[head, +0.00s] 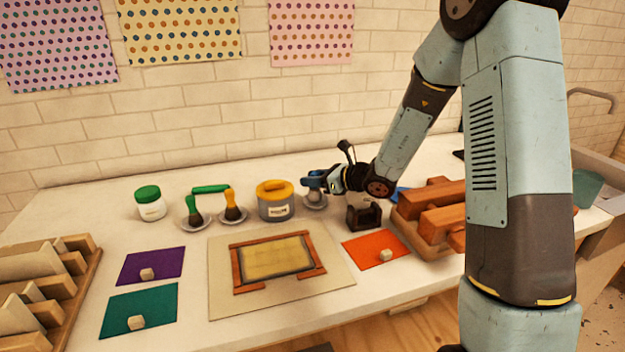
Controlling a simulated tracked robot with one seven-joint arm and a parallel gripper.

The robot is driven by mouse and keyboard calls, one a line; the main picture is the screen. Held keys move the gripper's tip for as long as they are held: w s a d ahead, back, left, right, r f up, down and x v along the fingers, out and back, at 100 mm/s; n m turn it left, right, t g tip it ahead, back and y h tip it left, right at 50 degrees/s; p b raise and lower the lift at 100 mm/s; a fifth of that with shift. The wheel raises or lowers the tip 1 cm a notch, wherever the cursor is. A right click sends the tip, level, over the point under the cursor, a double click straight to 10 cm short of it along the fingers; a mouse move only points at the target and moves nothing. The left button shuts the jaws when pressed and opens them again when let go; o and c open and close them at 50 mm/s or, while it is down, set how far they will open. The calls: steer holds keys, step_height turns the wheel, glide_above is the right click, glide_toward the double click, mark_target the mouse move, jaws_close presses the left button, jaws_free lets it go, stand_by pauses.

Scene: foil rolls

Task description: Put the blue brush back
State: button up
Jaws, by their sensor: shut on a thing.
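My gripper (325,182) is at the back of the table, right of the grey tub, shut on the blue brush (313,178). The brush is upright with its head down, at a small pale saucer (317,206). I cannot tell whether the bristles touch the saucer. My gripper hides part of the handle.
A grey tub with a yellow lid (274,202) stands just left of my gripper. A dark block-like holder (363,215) and brown blocks (443,208) are to the right. A wooden frame (236,267) on a board and coloured sheets lie in front. A green-lidded jar (150,205) stands at left.

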steer(key=shift+f, duration=0.45)
stand_by(0.6)
steer(key=o, duration=1.6)
steer(key=shift+r, duration=4.5)
